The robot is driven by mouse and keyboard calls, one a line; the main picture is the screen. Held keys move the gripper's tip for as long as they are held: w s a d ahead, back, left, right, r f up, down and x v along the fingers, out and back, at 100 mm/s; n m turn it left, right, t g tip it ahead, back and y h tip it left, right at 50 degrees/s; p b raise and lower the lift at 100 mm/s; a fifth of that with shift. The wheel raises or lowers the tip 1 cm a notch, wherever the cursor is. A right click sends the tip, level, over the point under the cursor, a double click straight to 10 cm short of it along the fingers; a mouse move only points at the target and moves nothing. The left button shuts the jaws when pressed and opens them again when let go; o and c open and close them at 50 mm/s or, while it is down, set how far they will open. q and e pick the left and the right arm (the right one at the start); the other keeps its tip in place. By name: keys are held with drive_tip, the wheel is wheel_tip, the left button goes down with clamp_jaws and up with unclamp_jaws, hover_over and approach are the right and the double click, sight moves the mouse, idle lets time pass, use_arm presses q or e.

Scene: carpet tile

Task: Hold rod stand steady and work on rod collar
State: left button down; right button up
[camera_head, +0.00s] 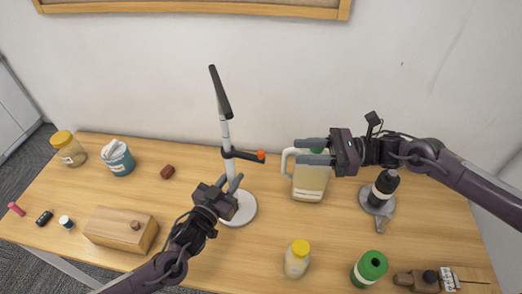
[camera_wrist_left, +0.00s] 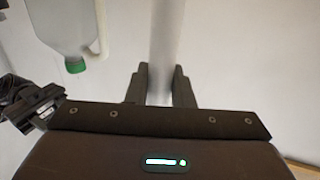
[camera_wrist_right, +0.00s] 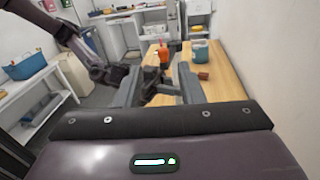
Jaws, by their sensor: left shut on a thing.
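The rod stand has a round white base (camera_head: 240,214) and a tall, light, upright rod with a dark upper section. The dark rod collar (camera_head: 240,154) sits partway up the rod, with an orange knob (camera_head: 261,156) at its right end. My left gripper (camera_head: 231,183) is shut on the rod below the collar. In the left wrist view the rod (camera_wrist_left: 165,45) passes between its fingers. My right gripper (camera_head: 306,151) is open and empty, its fingers pointing left toward the knob, some distance away. The right wrist view shows the orange knob (camera_wrist_right: 164,54) ahead between the fingers.
A jug with a white handle (camera_head: 286,160) stands under my right gripper. A yellow-capped bottle (camera_head: 298,258), a green can (camera_head: 370,268) and a wooden box (camera_head: 120,232) are in front. A small brown block (camera_head: 167,172) lies left of the stand.

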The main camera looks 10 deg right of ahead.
sight(261, 151)
drive_tip(key=a, duration=0.3)
drive_tip(key=w+a, duration=0.1)
drive_tip(key=a, duration=0.3)
drive_tip(key=w+a, duration=0.1)
drive_tip(key=a, duration=0.2)
drive_tip(key=shift+w+a+f, duration=0.1)
drive_tip(key=shift+a+f, duration=0.05)
drive_tip(key=shift+f, duration=0.2)
clamp_jaws()
